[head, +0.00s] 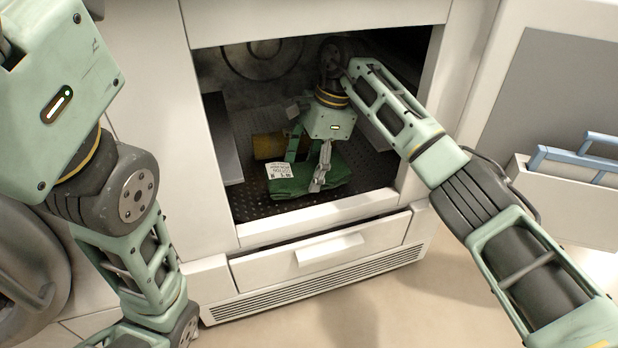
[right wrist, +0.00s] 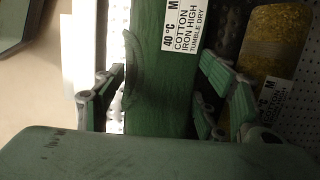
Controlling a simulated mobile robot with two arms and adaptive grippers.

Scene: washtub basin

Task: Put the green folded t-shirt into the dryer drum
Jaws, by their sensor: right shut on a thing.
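The green folded t-shirt (head: 322,176), with a white care label, is inside the dryer drum (head: 285,207), low over its dark perforated floor. Whether it touches the floor is unclear. My right gripper (head: 307,163) reaches in through the open front and is shut on the t-shirt from above. In the right wrist view the fingers (right wrist: 165,100) stand on both sides of the green cloth (right wrist: 150,65), whose label reads cotton, 40 °C. My left arm shows at the left of the head view, but its gripper does not.
A yellow folded cloth (head: 267,146) lies in the drum behind the t-shirt; it also shows in the right wrist view (right wrist: 272,50). The opening's frame (head: 320,217) surrounds my right arm. A drawer (head: 322,250) sits below. An open white door (head: 560,110) stands at right.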

